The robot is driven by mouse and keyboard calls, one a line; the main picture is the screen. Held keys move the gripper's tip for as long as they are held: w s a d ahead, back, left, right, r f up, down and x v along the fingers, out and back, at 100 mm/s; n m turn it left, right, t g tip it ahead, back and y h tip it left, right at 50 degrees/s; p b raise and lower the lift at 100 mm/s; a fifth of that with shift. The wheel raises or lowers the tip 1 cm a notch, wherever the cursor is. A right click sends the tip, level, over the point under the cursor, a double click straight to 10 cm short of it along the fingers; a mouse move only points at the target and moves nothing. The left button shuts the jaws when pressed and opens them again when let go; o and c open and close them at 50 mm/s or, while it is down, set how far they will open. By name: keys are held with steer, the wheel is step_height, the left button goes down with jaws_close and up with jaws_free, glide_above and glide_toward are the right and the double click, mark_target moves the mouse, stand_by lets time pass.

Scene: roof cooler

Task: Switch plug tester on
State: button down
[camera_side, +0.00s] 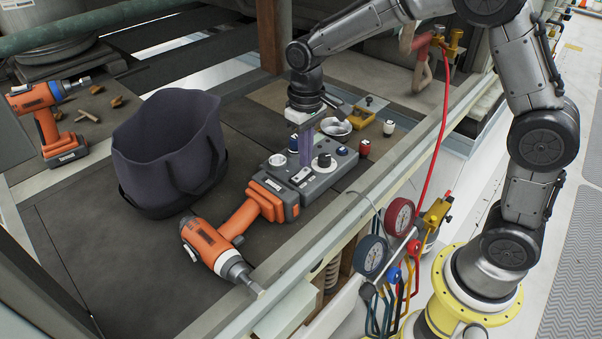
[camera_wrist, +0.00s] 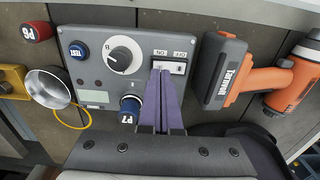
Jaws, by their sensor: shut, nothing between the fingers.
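The plug tester is a grey box (camera_side: 318,179) on the dark deck, with a black-and-white knob (camera_wrist: 123,55), a blue TEST button (camera_wrist: 77,50) and a blue P7 plug (camera_wrist: 130,108). Its white rocker switch (camera_wrist: 178,68) sits under ON and OFF labels that read upside down in the wrist view. My gripper (camera_wrist: 164,73) is shut and empty, its purple fingers pointing down at the tester. In the wrist view the fingertips overlap the ON-side end of the switch and hide part of it; I cannot tell whether they touch. The gripper (camera_side: 304,163) also shows above the tester in the side view.
An orange drill (camera_side: 210,240) lies against the tester's near-left side. A dark fabric bag (camera_side: 165,155) stands left. A metal bowl (camera_wrist: 47,88), a yellow tray (camera_wrist: 12,79) and a red cap (camera_wrist: 37,31) sit close by. Pressure gauges (camera_side: 371,255) hang beyond the deck rail.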

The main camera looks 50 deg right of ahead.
steer(key=shift+f, duration=1)
stand_by(0.6)
steer(key=shift+r, duration=3.6)
step_height(320, 180, up, 8)
steer(key=t, duration=0.2)
glide_above(306, 170)
steer(key=s+d, duration=0.2)
steer(key=s, duration=0.2)
steer(key=s+r+t, duration=0.2)
steer(key=s+r, duration=0.1)
steer(key=s, duration=0.3)
steer(key=s+d+f, duration=0.1)
steer(key=s+f, duration=0.1)
steer(key=s, duration=0.5)
steer(key=s+d+f+t, duration=0.1)
steer(key=s+f, duration=0.2)
steer(key=s, duration=0.4)
steer(key=shift+f+t, duration=0.25)
steer(key=shift+t, duration=0.05)
